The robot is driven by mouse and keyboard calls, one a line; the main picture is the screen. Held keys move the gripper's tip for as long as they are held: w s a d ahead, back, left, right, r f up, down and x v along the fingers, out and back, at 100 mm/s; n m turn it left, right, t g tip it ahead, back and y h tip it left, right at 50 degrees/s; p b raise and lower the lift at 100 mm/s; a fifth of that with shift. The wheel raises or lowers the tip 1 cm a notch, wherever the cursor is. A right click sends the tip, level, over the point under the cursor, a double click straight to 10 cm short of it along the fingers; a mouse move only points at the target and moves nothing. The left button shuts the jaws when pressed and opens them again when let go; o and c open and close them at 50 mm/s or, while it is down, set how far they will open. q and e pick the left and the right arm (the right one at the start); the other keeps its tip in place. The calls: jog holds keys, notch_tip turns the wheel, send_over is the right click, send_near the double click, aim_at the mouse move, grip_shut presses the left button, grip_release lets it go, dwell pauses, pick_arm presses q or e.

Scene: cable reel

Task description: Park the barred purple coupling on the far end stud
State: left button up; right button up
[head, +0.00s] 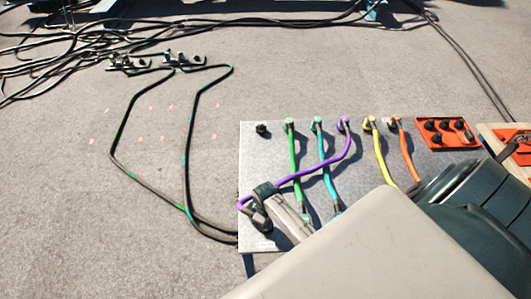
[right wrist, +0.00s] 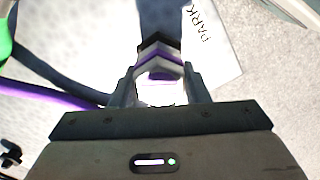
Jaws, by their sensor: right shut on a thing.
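My right gripper (head: 252,210) is over the near left part of the grey board (head: 268,160). In the right wrist view its jaws (right wrist: 162,92) are shut on a pale coupling with a purple band (right wrist: 165,60). The purple cable (head: 318,170) runs from its fixed end (head: 343,124) at the board's far edge down to the gripper. It also shows at left in the wrist view (right wrist: 50,95). A bare black stud (head: 262,129) stands at the board's far left corner. Whether the held coupling touches the board cannot be told. My left gripper is not in view.
Green (head: 293,150), cyan (head: 323,160), yellow (head: 380,155) and orange (head: 405,155) cables lie across the board. A white PARK label (right wrist: 212,60) lies beyond the held coupling. A red tray (head: 455,143) with black knobs stands at right. Black cables (head: 187,130) lie on the floor at left.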

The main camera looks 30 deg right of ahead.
jog(key=shift+f, duration=0.4)
dwell(0.3)
jog(key=o, duration=1.2)
notch_tip(320, 180, up, 11)
jog(key=shift+f, duration=0.1)
